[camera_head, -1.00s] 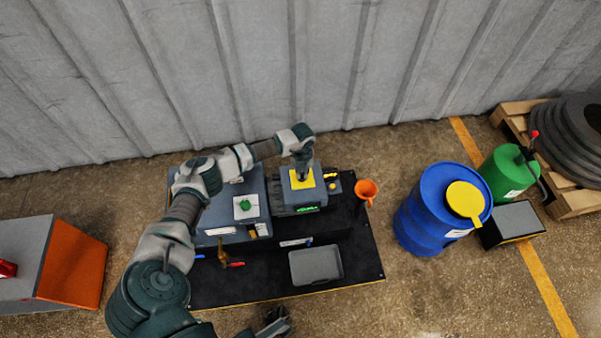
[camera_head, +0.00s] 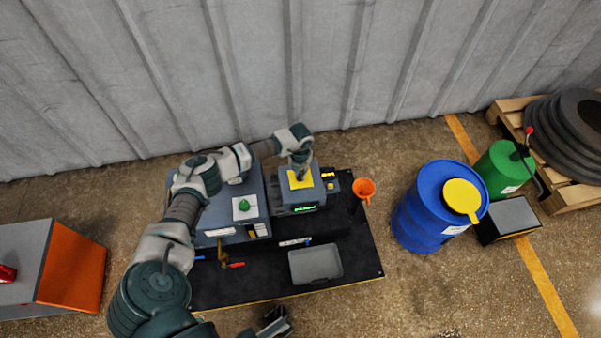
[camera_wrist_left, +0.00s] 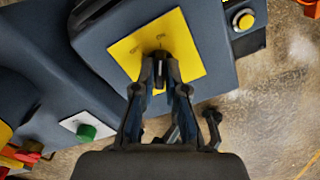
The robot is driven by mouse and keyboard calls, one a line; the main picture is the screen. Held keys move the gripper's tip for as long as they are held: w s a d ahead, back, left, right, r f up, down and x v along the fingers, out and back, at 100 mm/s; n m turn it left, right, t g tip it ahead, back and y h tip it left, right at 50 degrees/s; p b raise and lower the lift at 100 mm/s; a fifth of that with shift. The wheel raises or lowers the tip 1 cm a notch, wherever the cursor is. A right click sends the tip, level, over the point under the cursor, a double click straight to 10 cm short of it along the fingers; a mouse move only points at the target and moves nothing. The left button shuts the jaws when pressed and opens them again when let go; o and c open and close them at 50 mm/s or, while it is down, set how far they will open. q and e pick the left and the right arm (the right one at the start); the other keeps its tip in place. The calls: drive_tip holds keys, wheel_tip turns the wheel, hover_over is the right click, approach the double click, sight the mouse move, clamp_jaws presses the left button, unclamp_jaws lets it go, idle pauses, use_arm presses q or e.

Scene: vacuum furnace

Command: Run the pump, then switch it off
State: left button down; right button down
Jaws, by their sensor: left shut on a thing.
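The pump (camera_head: 285,197) is a dark blue-grey box on a black base, with a yellow plate (camera_head: 306,184) on top and a green-lit display (camera_head: 305,208) at its front. In the left wrist view, a black rotary switch (camera_wrist_left: 158,57) stands in the middle of the yellow plate (camera_wrist_left: 191,38). My left gripper (camera_head: 301,172) reaches down over the plate. In the wrist view its fingers (camera_wrist_left: 160,82) are closed on the switch knob, partly hiding it. My right gripper (camera_head: 277,324) shows only in part at the bottom edge, and its opening is unclear.
A box with a green knob (camera_head: 243,204) stands left of the pump. A blue drum (camera_head: 425,215) stands at right; a corrugated wall (camera_head: 250,70) is behind.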

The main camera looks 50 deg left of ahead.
use_arm(q)
drive_tip(key=c, duration=1.2)
unclamp_jaws()
drive_tip(key=shift+r, duration=0.2)
wheel_tip(320, 180, up, 11)
drive_tip(key=shift+w+r, duration=0.1)
drive_tip(key=shift+r, duration=0.1)
